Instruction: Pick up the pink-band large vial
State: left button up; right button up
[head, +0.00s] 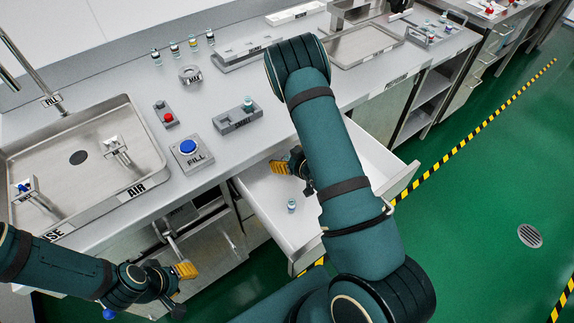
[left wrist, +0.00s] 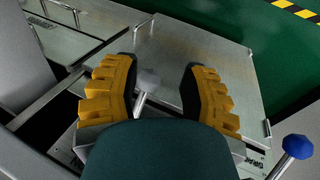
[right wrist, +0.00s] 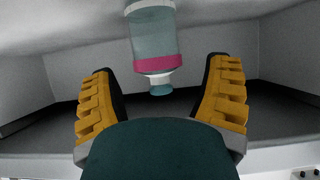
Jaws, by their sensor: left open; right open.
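The pink-band large vial (right wrist: 154,40) is a clear vial with a pink band, a white neck and a teal cap. In the right wrist view it appears upside down at the top, centred between the fingers. In the head view a small vial (head: 291,205) stands in the open white drawer (head: 262,205). My right gripper (head: 283,167) is open and empty inside the drawer, apart from the vial. My left gripper (head: 185,271) is open and empty, low in front of the sink cabinet. A metal handle (left wrist: 148,82) shows between its fingers.
Drawer walls stand close around my right gripper. Above is the counter with a sink (head: 85,150), a FILL button (head: 188,147), a holder with a teal-capped vial (head: 238,116), and several vials at the back. Open green floor (head: 470,190) lies to the right.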

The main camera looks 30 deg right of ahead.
jog(key=shift+c, duration=0.3)
jog(key=c, duration=1.1)
jog(key=shift+r, duration=0.1)
